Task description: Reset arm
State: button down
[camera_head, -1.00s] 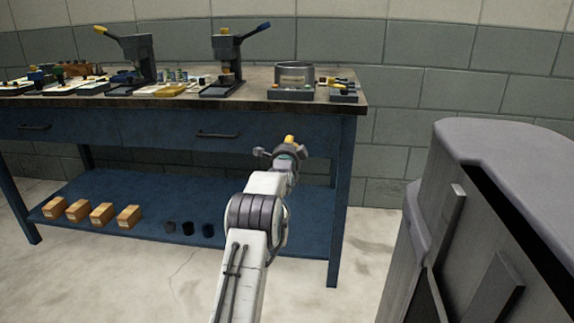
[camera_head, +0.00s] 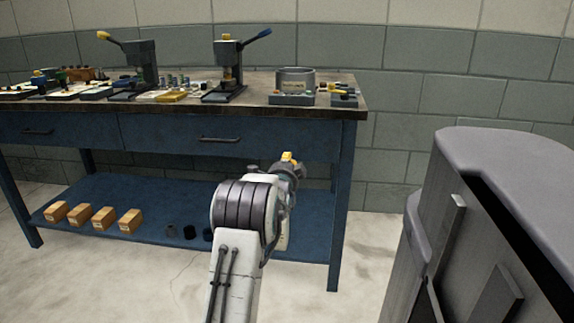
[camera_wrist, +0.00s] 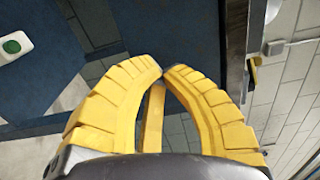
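My gripper (camera_head: 290,158) shows as a small yellow tip at the end of my white and grey arm, in front of the blue workbench's right part and below its top. In the wrist view, the two ridged yellow fingers of my gripper (camera_wrist: 163,72) come together at their tips. Nothing is held at the tips. A yellow bar shows between the fingers, and I cannot tell whether it is part of the gripper. The blue workbench (camera_head: 60,143) stands ahead against the wall.
Several cardboard boxes (camera_head: 105,217) and dark cups (camera_head: 190,232) sit on the lower shelf. A large grey cabinet-like body (camera_head: 500,150) fills the right side.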

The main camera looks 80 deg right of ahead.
jog(key=shift+a, duration=1.35)
